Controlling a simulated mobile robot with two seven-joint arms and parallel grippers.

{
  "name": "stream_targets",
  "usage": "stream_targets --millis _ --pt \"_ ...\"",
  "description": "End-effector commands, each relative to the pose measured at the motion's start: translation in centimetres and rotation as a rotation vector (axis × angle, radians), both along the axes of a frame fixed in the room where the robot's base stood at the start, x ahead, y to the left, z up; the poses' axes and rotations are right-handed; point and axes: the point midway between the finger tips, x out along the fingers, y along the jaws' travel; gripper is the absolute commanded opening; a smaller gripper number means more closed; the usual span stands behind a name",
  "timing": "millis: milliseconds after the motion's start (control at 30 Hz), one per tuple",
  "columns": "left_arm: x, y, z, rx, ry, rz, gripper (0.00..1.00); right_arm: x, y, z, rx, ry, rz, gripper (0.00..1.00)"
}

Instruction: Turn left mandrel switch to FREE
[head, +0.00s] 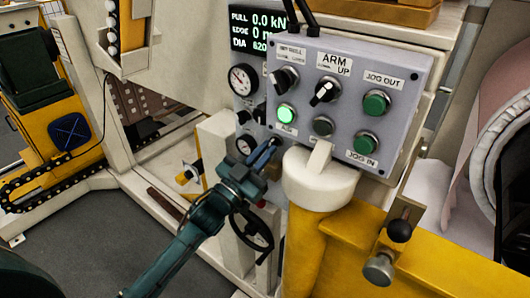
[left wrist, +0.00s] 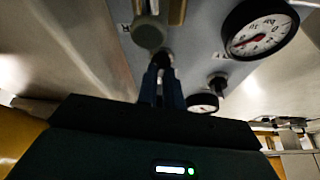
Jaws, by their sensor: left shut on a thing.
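My left gripper (head: 266,155) reaches up from the bottom left to the grey gauge panel (head: 243,52) behind the control box. Its dark blue fingers (left wrist: 161,84) are shut on a small dark knob (left wrist: 164,59), seen at the fingertips in the left wrist view. In the head view that knob is hidden by the fingers and the box. I cannot read a mandrel or FREE label, nor tell which way the knob points. A second dark knob (left wrist: 218,80) sits to its right in the left wrist view. My right gripper is not in view.
The control box (head: 400,72) carries selector knobs, a lit green button (head: 286,113) and jog buttons. A white round cap (head: 318,185) on a yellow post stands right of my gripper. A black handwheel (head: 252,232) lies below. A large gauge (left wrist: 260,30) is near the fingers.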

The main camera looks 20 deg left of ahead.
Motion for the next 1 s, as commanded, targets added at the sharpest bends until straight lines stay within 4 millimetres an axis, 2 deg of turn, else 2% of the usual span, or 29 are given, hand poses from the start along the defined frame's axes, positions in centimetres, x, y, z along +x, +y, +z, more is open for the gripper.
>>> stream_targets --millis 400,1000 --pt "0.09 0.23 0.08 0.241 -0.085 0.000 0.00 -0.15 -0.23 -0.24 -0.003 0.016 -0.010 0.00" --pt "0.11 0.27 0.05 0.301 -0.107 0.001 0.00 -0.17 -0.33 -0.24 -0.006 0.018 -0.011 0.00"
